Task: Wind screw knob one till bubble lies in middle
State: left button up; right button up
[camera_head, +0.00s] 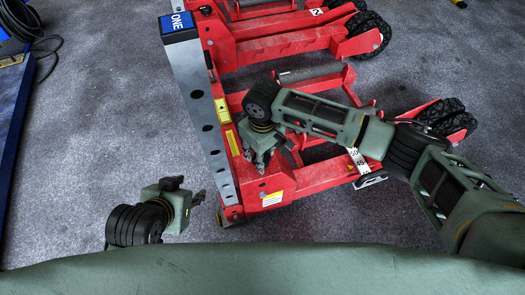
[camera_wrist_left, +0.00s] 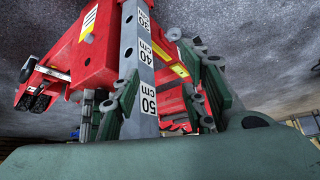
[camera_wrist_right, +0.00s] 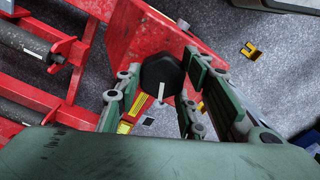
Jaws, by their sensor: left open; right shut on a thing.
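A black screw knob (camera_wrist_right: 161,75) with a white line on its face sits between the fingers of my right gripper (camera_wrist_right: 158,90) in the right wrist view. That gripper is shut on the knob at the near end of the red trolley jack (camera_head: 315,180). In the head view my right gripper (camera_head: 262,163) hides the knob. A yellow fitting (camera_head: 222,110), perhaps the level, is on the jack beside the grey bar; I cannot make out a bubble. My left gripper (camera_head: 200,197) is open, low and left of the jack, apart from the right gripper.
A grey bar (camera_head: 203,120) with a blue ONE label (camera_head: 178,22) runs along the jack's left side. A scale marked in cm (camera_wrist_left: 148,95) shows in the left wrist view. Black wheels (camera_head: 440,115) stand at right. Grey floor at left is clear; a blue edge (camera_head: 15,120) lies far left.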

jog(key=shift+w+d+r+m+p, duration=0.15)
jog(key=shift+r+m+p, duration=0.3)
jog(key=shift+p, duration=0.8)
jog(key=shift+f+p, duration=0.1)
jog(key=shift+p, duration=0.35)
jog(key=shift+d+f+m+p, duration=0.1)
jog(key=shift+f+m+p, duration=0.05)
jog(key=shift+m+p, duration=0.9)
jog(key=shift+p, duration=0.95)
jog(key=shift+w+d+f+m, duration=0.1)
jog(key=shift+f+m, duration=0.05)
jog(key=shift+m, duration=0.15)
pick_arm(q)
jog(key=s+a+f+g, duration=0.1)
jog(key=s+f, duration=0.3)
jog(key=f, duration=0.6)
jog(key=s+a+f+g, duration=0.1)
jog(key=s+f+g, duration=0.2)
jog(key=f, duration=0.7)
jog(key=shift+s+g+y, duration=0.3)
jog(key=shift+s+y, duration=0.1)
jog(key=shift+s, duration=0.5)
pick_arm(e)
jog(key=o, duration=1)
jog(key=shift+o, duration=0.4)
